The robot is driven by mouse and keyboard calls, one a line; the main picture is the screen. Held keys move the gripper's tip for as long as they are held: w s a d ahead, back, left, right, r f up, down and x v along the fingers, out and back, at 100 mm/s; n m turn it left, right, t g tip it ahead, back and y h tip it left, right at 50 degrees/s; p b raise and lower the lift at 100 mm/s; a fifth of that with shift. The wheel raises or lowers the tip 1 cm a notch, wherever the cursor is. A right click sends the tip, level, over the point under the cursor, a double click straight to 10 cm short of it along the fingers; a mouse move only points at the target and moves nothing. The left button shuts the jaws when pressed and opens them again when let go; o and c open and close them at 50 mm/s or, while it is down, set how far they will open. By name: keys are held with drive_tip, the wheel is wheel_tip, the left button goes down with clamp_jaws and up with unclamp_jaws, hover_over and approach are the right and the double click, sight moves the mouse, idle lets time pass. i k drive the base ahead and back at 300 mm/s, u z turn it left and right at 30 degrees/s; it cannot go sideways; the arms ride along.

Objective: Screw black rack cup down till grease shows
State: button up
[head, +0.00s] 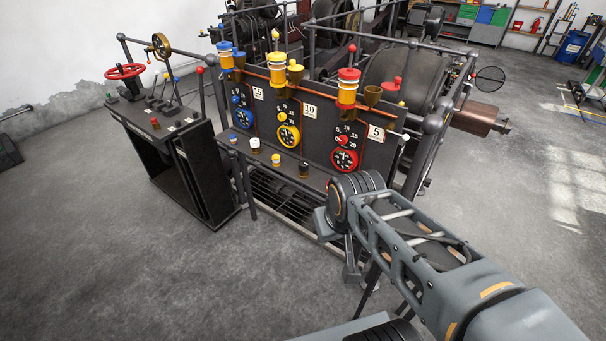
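A small rack shelf (265,170) runs along the front of the dark gauge panel. Three small grease cups stand on it: a white-topped cup (255,145), a yellow-topped cup (276,159) and a black cup (304,170) at the right. The black cup looks upright; its thread and any grease are too small to make out. My gripper (350,272) hangs at the end of the arm, right of and in front of the black cup, apart from it. My wrist partly hides it, and its finger opening is not clear.
The panel carries blue, yellow and red dials, with a red dial (344,160) nearest my wrist. A lever stand with a red handwheel (125,72) is at left. Railings and machines stand behind. The front floor is clear.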

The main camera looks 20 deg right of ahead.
sight(303, 164)
drive_tip(key=u, duration=0.65)
drive_tip(key=i, duration=0.85)
drive_tip(key=z, duration=0.3)
